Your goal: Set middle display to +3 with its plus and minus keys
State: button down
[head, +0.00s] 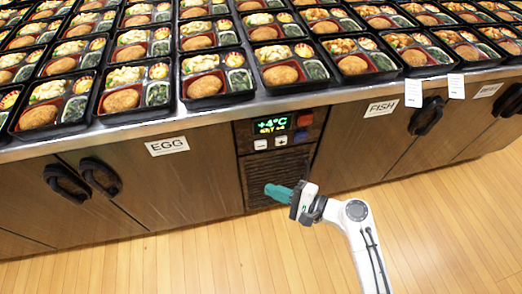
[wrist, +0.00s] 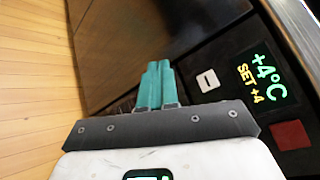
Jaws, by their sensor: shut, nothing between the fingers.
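The middle display (head: 272,124) is lit green and reads +4°C, with SET +4 in yellow below. It also shows, turned sideways, in the wrist view (wrist: 264,75). Below it are two white keys: the minus key (head: 260,144) on the left and the plus key (head: 281,141) on the right. The wrist view shows the minus key (wrist: 207,80); the plus key is not visible there. My gripper (head: 270,189) has teal fingers, shut and empty, in front of the dark grille below the keys. In the wrist view its fingertips (wrist: 158,66) are apart from the minus key.
A red square (head: 305,120) sits right of the display. A counter edge (head: 215,110) with several bento trays runs above the panel. Cabinet doors with black handles (head: 100,177) flank it, labelled EGG (head: 167,146) and FISH (head: 381,107). The wooden floor in front is clear.

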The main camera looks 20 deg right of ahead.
aim_at(261, 144)
jog(key=m, duration=0.1)
jog(key=w+m+t, duration=0.1)
jog(key=w, duration=0.1)
jog(key=shift+d+r+m+t, duration=0.25)
jog(key=shift+d+m+t, duration=0.05)
jog(key=shift+d+m, duration=0.1)
jog(key=shift+w, duration=0.1)
jog(key=w+b, duration=0.3)
jog(key=w, duration=0.5)
jog(key=shift+w+d, duration=0.25)
jog(key=shift+d, duration=0.2)
jog(key=shift+w, duration=0.15)
dwell(1.5)
jog(key=shift+w, duration=0.25)
jog(key=shift+w+d+b, duration=0.1)
jog(key=shift+w+b, duration=0.2)
jog(key=shift+w, duration=0.15)
dwell(0.7)
jog(key=shift+s, duration=0.15)
jog(key=shift+s+p, duration=0.5)
jog(key=shift+s, duration=0.2)
